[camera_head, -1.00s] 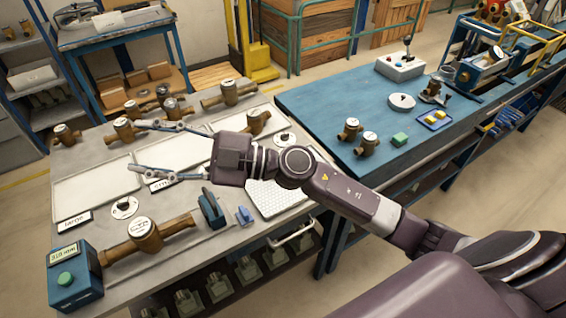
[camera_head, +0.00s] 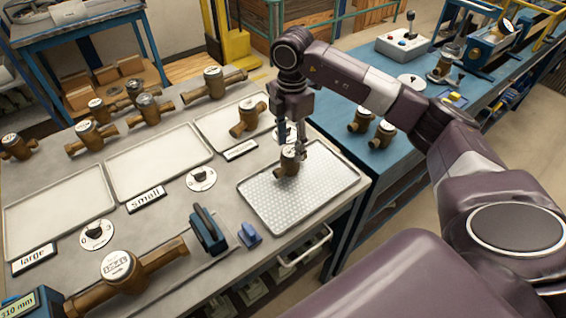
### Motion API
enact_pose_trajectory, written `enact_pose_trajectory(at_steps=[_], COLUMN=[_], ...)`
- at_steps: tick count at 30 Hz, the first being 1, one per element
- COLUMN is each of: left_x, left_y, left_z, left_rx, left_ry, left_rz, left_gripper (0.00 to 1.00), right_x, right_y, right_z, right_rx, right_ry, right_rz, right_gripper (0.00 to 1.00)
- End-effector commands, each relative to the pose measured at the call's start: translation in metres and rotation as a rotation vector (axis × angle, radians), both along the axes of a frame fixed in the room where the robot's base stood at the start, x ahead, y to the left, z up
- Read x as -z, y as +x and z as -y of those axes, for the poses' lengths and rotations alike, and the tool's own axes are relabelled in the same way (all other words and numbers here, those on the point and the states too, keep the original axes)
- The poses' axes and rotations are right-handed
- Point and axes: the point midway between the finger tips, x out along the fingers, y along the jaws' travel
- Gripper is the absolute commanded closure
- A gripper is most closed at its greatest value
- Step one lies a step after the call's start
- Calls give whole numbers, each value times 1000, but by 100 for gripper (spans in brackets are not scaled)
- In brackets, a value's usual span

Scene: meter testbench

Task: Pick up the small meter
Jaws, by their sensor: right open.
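A small brass meter (camera_head: 288,164) sits on the white perforated tray (camera_head: 318,203) at the right of the grey bench. My right gripper (camera_head: 291,140) points down directly over it, open, with its fingers at the meter's upper part. The fingers partly cover the meter, and I cannot tell whether they touch it. My left gripper is not in view.
Several brass meters, such as this one (camera_head: 91,137), stand at the bench's back left. Another meter (camera_head: 249,119) lies on the rear right tray. The trays labelled large (camera_head: 60,212) and small (camera_head: 158,158) are empty. A larger meter (camera_head: 121,272) is clamped in front.

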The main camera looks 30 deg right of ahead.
Motion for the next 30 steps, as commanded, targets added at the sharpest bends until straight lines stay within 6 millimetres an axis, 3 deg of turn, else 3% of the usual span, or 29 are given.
enact_pose_trajectory(at_steps=[6, 10, 14, 21, 28, 29, 30], left_x=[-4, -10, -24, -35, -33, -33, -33], left_y=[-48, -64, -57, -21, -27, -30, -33], left_z=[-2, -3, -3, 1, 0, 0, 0], left_rx=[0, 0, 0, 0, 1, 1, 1], left_ry=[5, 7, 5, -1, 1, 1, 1], left_rz=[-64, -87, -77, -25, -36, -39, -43], left_gripper=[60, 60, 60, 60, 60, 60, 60], right_x=[14, 29, 48, 79, 80, 80, 80], right_y=[-1, -2, -4, -3, -1, -1, 0], right_z=[0, -1, -3, -3, -3, -3, -3], right_rx=[0, -3, -3, -4, -4, -4, -4], right_ry=[1, 1, 1, 2, 2, 2, 2], right_rz=[-5, -9, -16, -9, -3, -3, -2], right_gripper=[55, 55, 55, 55, 55, 50, 54])
